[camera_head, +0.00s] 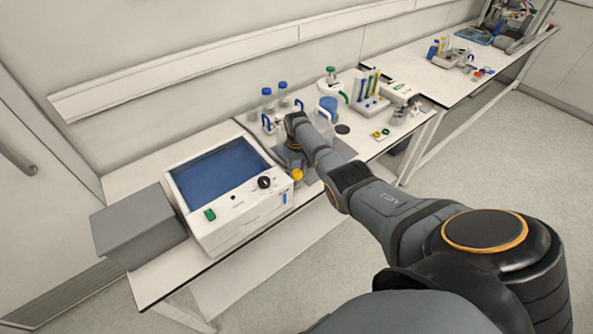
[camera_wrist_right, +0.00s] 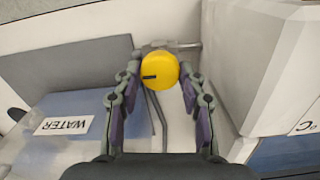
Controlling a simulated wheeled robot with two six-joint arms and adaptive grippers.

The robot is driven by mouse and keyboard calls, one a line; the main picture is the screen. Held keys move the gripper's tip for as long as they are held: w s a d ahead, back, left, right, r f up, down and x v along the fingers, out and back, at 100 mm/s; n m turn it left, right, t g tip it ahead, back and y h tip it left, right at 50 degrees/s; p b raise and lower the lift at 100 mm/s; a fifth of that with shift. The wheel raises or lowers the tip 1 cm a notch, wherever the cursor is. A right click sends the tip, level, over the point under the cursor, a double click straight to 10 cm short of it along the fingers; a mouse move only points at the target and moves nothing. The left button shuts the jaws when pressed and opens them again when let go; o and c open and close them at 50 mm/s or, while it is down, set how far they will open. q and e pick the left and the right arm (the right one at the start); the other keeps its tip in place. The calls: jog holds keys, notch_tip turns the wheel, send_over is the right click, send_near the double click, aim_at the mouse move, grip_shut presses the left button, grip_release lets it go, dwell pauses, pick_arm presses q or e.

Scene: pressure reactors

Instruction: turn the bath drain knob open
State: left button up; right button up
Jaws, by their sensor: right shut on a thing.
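The yellow knob (camera_wrist_right: 160,70) is round with a short dark mark on its face. It sits between the fingers of my right gripper (camera_wrist_right: 159,82), which is shut on it from both sides. In the head view the yellow knob (camera_head: 297,174) shows beside the right front corner of the white water bath (camera_head: 238,222). The bath has a blue basin and a front panel with a black dial and a green switch. My right gripper (camera_head: 294,160) is mostly hidden by my wrist there. My left gripper is not in view.
A grey box (camera_head: 138,226) stands left of the bath. Blue-capped bottles (camera_head: 274,97), a tube rack (camera_head: 371,103) and small parts stand on the bench beyond my arm. A WATER label (camera_wrist_right: 64,125) lies at left in the wrist view. The floor in front is clear.

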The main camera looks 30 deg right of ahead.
aim_at(297, 172)
jog(key=o, duration=1.2)
jog(key=shift+c, duration=0.2)
notch_tip(297, 172, up, 12)
